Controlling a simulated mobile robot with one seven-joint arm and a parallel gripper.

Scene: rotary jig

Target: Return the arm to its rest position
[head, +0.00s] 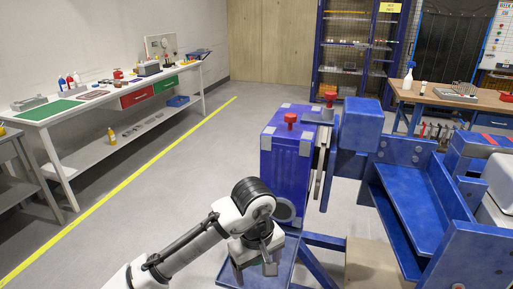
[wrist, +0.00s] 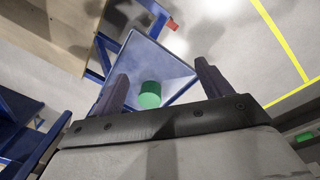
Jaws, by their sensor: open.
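My arm reaches in from the bottom of the head view. Its gripper (head: 269,262) hangs low in front of the blue jig box (head: 282,165). In the wrist view my gripper (wrist: 161,70) has its two dark fingers wide apart. A green cylinder (wrist: 150,95) shows between the fingers, and no finger appears to touch it. It seems to be over or on a blue-edged tray (wrist: 165,52); its exact distance from the fingers I cannot tell. In the head view the cylinder is not seen.
The blue jig frame (head: 425,195) stands close on the right, with red knobs (head: 290,118) on the box. A wooden crate (head: 370,262) is low beside the gripper. A long white workbench (head: 85,100) lines the left wall. The floor by the yellow line (head: 120,207) is clear.

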